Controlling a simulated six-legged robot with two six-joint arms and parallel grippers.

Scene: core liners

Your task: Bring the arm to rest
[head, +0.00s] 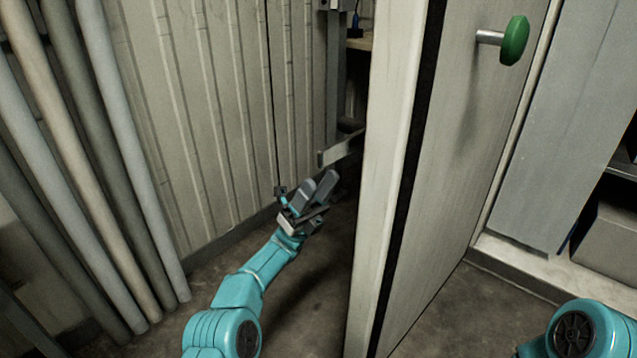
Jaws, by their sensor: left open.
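My left arm is teal and reaches up from the bottom of the head view. My left gripper (318,188) is at the arm's end, with its grey fingers apart and nothing seen between them. It is left of the edge of a pale door (381,180), near the dark gap beside it. I cannot tell whether it touches anything. Only a teal joint of my right arm shows at the bottom right; the right gripper is out of view.
The door stands ajar, with a green knob (514,41) on its face. A metal bar (340,150) juts out near the gap. Several long tubes (125,140) lean at the left against a ribbed wall (205,110). Bare floor (310,300) lies left of the door.

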